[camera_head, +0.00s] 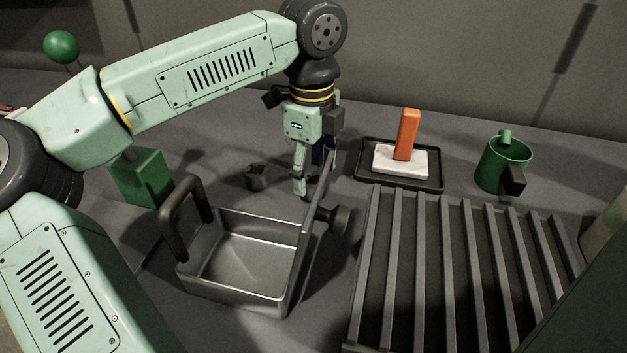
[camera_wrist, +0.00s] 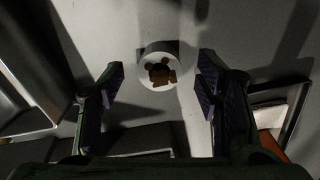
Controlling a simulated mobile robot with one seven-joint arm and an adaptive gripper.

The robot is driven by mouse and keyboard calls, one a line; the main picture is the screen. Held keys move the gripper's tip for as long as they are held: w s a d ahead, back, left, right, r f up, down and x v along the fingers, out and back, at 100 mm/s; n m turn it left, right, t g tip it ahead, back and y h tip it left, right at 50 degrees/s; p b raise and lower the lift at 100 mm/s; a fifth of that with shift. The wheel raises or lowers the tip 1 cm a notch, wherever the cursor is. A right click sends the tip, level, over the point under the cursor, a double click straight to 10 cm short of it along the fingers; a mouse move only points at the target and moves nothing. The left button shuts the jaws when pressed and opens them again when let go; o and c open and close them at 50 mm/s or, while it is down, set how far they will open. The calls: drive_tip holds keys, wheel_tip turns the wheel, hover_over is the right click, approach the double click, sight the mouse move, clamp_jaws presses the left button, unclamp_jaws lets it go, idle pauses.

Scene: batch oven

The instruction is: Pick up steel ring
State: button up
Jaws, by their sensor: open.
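A small round grey piece, likely the steel ring (camera_head: 254,184), stands on the bench behind the steel pan, with brown bits in its opening. It lies left of my gripper (camera_head: 315,178) in the head view, apart from it. In the wrist view, the ring (camera_wrist: 146,55) is ahead of the fingertips, roughly centred between them, with brown shapes inside. My gripper (camera_wrist: 160,85) is open and points down, its two dark pads spread wide.
The steel pan (camera_head: 218,297) with an upright dark handle stands in front. A ribbed rack (camera_head: 420,280), a black tray (camera_head: 367,177) with a white block and orange bar, and a green mug (camera_head: 497,172) are right.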

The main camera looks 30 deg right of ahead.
sight(312, 178)
drive_tip(key=shift+f, duration=1.35)
drive_tip(key=shift+c, duration=0.5)
drive_tip(key=c, duration=1.2)
drive_tip(key=shift+r, duration=0.1)
